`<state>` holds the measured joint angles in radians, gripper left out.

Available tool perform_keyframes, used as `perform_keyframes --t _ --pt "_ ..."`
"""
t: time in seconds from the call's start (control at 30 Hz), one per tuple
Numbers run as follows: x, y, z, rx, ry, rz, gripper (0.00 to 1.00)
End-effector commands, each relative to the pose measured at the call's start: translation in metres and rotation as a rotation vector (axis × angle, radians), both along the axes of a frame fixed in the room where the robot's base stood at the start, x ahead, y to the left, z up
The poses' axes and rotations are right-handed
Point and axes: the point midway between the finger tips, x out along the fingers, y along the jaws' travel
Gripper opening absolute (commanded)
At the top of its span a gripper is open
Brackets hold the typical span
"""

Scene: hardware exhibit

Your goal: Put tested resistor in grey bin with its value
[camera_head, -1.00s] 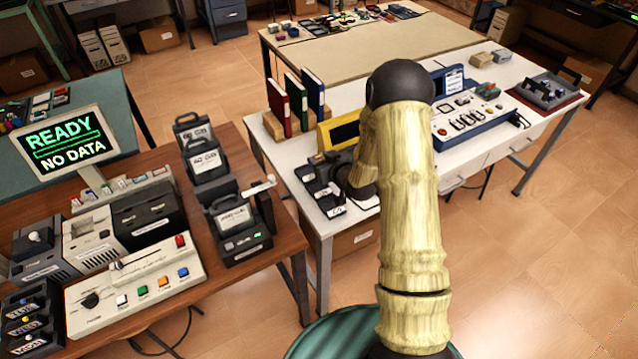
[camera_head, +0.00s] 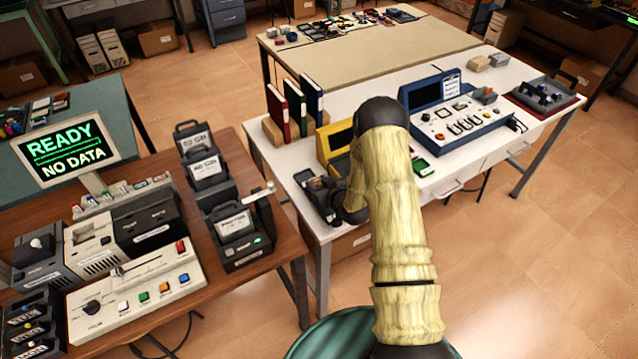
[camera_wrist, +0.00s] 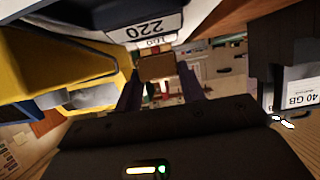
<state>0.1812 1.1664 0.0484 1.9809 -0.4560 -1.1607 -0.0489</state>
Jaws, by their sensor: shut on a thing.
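My gripper (camera_wrist: 158,88) shows in the wrist view, its two dark fingers close around a small brown block-like piece (camera_wrist: 156,67), which I take to be the resistor; its value cannot be read there. A dark grey bin (camera_wrist: 108,12) with a white label reading 220 is just beyond the fingertips, and a smaller white label sits right by the held piece. I cannot tell whether the piece touches the bin. In the head view, dark bins (camera_head: 313,184) stand at the white table's left front corner, partly covered by my wrist; my fingers are hidden there.
A yellow device (camera_head: 334,143) stands right behind the bins, and it is close on the left in the wrist view (camera_wrist: 75,68). Upright binders (camera_head: 293,105) and a blue console (camera_head: 462,120) share the white table (camera_head: 520,72). The monitor (camera_head: 65,145) reads READY, NO DATA.

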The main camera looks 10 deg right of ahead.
Motion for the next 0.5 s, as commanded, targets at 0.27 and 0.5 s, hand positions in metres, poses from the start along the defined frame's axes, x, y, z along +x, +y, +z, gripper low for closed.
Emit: perform_keyframes --t 0.27,0.5 --pt "-0.0001 0.0001 -0.0061 0.0 -0.001 0.0 0.14" --pt "0.0 0.0001 -0.0114 0.0 -0.001 0.0 0.14"
